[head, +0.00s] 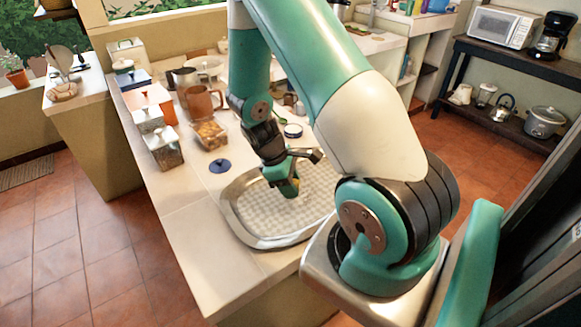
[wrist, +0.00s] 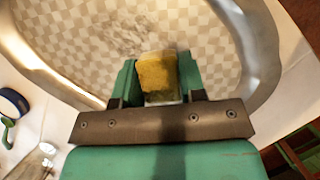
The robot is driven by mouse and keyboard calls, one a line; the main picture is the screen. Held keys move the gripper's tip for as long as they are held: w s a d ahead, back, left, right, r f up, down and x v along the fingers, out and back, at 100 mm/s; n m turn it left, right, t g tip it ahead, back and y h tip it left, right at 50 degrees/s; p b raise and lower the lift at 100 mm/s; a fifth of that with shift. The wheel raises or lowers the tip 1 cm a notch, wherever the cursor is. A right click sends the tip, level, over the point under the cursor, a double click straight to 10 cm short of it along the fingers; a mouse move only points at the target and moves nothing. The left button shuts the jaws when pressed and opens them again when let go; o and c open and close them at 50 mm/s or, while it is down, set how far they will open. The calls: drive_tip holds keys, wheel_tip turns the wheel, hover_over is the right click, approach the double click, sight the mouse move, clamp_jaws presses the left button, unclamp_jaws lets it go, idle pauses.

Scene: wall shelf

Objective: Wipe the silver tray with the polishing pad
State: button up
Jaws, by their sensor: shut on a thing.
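The silver tray (head: 247,236) lies on the white counter, with a raised shiny rim and a pale checked inner surface. In the wrist view its rim (wrist: 262,62) curves around the checked middle, where a greyish smudged patch (wrist: 125,38) shows. My gripper (head: 290,188) is over the tray's inner area, pointing down. It is shut on the yellow polishing pad (wrist: 157,75), which sits between the two green fingers. The pad's lower end is at or just above the tray surface; I cannot tell whether it touches. My arm hides the tray's right part in the head view.
A dark blue lid (head: 220,166) lies just left of the tray. The counter's front left is clear.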

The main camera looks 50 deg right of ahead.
sight(295, 183)
drive_tip(key=shift+r+p, duration=1.3)
drive_tip(key=shift+r, duration=0.45)
